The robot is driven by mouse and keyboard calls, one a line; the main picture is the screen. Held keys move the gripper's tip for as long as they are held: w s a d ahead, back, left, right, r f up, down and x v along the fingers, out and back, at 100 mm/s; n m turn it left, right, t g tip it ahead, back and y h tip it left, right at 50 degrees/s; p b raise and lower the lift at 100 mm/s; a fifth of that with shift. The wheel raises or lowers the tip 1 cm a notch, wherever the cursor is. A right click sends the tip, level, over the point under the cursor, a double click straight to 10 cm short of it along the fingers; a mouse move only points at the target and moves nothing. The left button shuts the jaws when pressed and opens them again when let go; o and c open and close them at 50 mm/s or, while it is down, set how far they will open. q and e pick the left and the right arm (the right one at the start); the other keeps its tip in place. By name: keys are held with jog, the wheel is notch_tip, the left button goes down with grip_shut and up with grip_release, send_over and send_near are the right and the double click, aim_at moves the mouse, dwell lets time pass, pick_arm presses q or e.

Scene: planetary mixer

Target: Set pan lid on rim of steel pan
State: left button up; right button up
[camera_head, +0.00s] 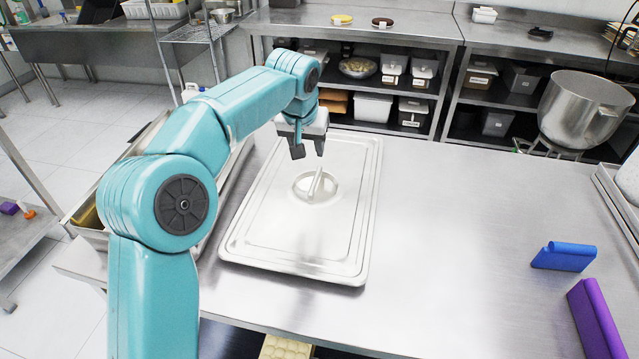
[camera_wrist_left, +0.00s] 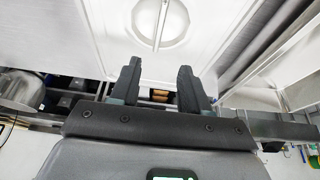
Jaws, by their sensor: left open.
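The pan lid (camera_head: 262,235) is a flat rectangular steel lid lying on the steel table, with a bar handle (camera_head: 316,184) over a round recess. The steel pan (camera_head: 88,238) stands to the lid's left, open at the top and partly hidden behind my left arm. My left gripper (camera_head: 308,152) is open and empty above the far part of the lid, beyond the handle. In the left wrist view the handle (camera_wrist_left: 161,24) shows ahead of the spread fingers (camera_wrist_left: 158,78), apart from them. My right gripper is not in view.
A blue block (camera_head: 564,256) and a purple block (camera_head: 597,318) lie on the table at the right. A steel mixing bowl (camera_head: 583,108) stands beyond the table's far right. Shelves with containers (camera_head: 373,107) are behind.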

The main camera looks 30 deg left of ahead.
pick_arm(q)
send_over(315, 180)
jog(key=s, duration=0.2)
jog(key=f, duration=0.9)
jog(key=shift+d+p, duration=0.25)
jog(key=shift+p, duration=0.1)
jog(key=shift+w+d+f, duration=0.1)
jog(key=shift+w+f, duration=0.05)
jog(key=shift+f, duration=0.4)
jog(key=p+x, duration=0.1)
jog(key=x, duration=0.3)
jog(key=shift+w+f+p, duration=0.25)
jog(key=shift+f+p, duration=0.05)
jog(key=shift+f, duration=0.05)
jog(key=shift+w+f, duration=0.1)
jog(key=shift+f, duration=0.1)
jog(key=shift+a, duration=0.3)
jog(key=shift+d, duration=0.1)
jog(key=shift+f+b, duration=0.3)
jog(key=shift+b, duration=0.05)
